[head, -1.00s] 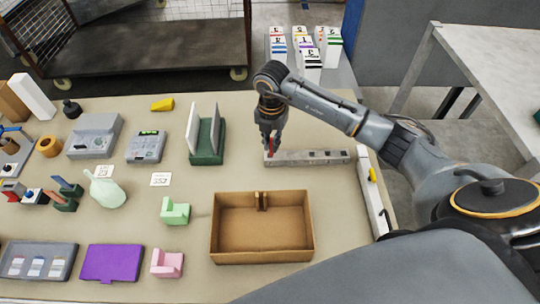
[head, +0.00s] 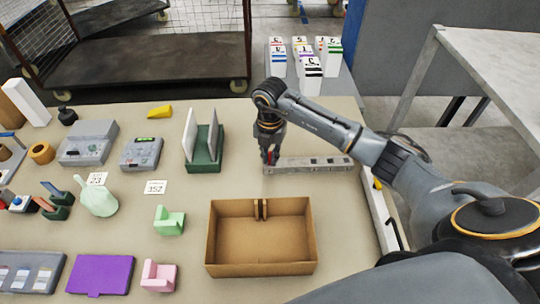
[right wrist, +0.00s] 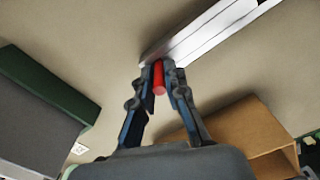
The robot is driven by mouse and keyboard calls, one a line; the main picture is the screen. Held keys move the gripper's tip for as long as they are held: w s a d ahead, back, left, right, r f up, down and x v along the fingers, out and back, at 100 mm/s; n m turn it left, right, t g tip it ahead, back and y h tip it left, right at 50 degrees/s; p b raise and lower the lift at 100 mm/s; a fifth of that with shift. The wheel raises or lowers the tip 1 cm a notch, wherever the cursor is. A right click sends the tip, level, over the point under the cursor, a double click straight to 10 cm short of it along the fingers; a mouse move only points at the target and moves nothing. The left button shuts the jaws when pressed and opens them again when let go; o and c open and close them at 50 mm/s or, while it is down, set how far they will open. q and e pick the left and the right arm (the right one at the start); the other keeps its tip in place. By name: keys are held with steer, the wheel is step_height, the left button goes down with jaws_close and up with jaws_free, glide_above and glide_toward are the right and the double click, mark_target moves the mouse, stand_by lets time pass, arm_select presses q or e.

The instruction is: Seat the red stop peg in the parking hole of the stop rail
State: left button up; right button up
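The red stop peg (right wrist: 159,80) is between the fingertips of my right gripper (right wrist: 159,72) in the right wrist view, with both fingers against it. In the head view my right gripper (head: 270,154) points down at the left end of the grey stop rail (head: 308,164), and only a bit of red shows. The rail also shows in the right wrist view (right wrist: 215,30), just beyond the peg. The peg's lower end is hidden, so I cannot tell whether it is in a hole or above the rail. My left gripper is not in view.
An open cardboard box (head: 213,240) stands in front of the rail. A green stand with white plates (head: 203,160) is to its left. A white strip (head: 376,205) lies at the table's right edge. Bare table lies between box and rail.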

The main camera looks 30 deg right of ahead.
mark_target(270, 153)
steer(key=o, duration=0.3)
steer(key=shift+r, duration=0.1)
step_height(270, 153, up, 11)
steer(key=b, duration=0.3)
steer(key=shift+r, duration=0.6)
